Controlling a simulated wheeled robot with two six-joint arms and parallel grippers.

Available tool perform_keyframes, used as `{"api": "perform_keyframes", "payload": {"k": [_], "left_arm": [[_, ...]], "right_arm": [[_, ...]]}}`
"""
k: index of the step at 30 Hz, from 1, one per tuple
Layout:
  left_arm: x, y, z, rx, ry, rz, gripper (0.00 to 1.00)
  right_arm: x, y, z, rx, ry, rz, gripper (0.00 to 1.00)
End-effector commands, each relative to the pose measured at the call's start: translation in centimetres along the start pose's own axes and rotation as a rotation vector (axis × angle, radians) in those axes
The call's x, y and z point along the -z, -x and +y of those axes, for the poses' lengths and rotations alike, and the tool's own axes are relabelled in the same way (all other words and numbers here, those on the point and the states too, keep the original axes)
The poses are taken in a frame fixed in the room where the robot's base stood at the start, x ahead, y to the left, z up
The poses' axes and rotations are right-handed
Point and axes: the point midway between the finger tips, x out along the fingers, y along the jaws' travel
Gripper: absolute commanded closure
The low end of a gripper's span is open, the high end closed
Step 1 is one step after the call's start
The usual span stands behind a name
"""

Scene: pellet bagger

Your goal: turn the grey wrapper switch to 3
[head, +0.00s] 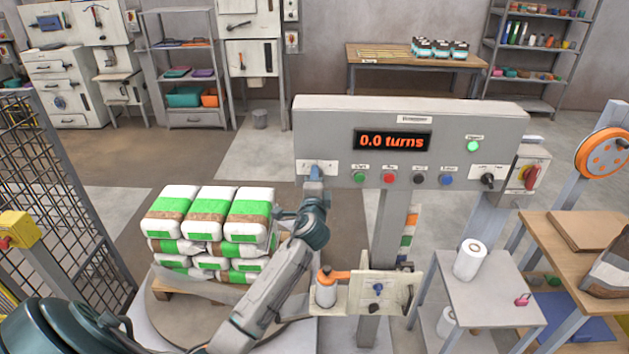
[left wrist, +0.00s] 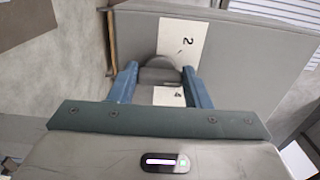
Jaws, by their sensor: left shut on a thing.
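The grey wrapper switch (left wrist: 160,73) shows in the left wrist view as a rounded grey knob in front of a white label plate (left wrist: 183,38). A "2" is readable on the plate; the knob and my gripper hide other markings. In the head view the plate (head: 331,168) is at the lower left of the grey control panel (head: 460,116), and my gripper covers the knob. My left gripper (head: 315,172) is shut on the switch, one blue finger on each side, as the left wrist view (left wrist: 160,82) shows. Which number the knob points to cannot be told.
The panel display (head: 392,140) reads "0.0 turns". Several coloured buttons and a black switch (head: 488,180) sit right of the grey switch. Stacked bags (head: 208,215) stand on a pallet at left behind my arm. A dispenser with an orange handle (head: 327,287) is below the panel.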

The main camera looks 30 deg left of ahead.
Motion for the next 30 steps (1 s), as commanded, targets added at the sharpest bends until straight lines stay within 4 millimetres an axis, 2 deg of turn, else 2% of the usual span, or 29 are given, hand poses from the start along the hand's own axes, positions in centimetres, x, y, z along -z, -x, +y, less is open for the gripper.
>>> {"api": "perform_keyframes", "payload": {"k": [9, 10, 12, 13, 23, 26, 30], "left_arm": [[0.0, 0.0, 0.1, -0.002, 0.000, 0.000, 0.79], [0.0, 0.0, 0.1, -0.002, 0.000, 0.000, 0.51], [0.0, 0.0, 0.1, -0.001, 0.000, 0.000, 0.37], [0.0, 0.0, 0.1, -0.001, 0.000, 0.000, 0.35], [0.0, 0.3, 0.1, -0.001, 0.001, 0.000, 0.35], [0.0, 1.4, 0.3, -0.001, 0.002, 0.000, 0.35], [0.1, 4.1, 0.5, -0.001, 0.003, 0.001, 0.35]], "right_arm": [[0.0, 0.0, 0.0, 0.000, 0.000, 0.000, 1.00], [0.0, 0.0, 0.0, 0.000, 0.000, 0.000, 1.00], [0.0, 0.0, 0.0, 0.000, 0.000, 0.000, 1.00], [0.0, 0.0, 0.0, 0.000, 0.000, 0.000, 1.00], [0.0, -0.2, 0.0, 0.000, 0.000, 0.000, 1.00], [0.0, -0.7, 0.0, 0.000, 0.000, 0.000, 1.00], [-0.1, -1.6, -0.1, 0.000, 0.000, 0.001, 1.00]]}}
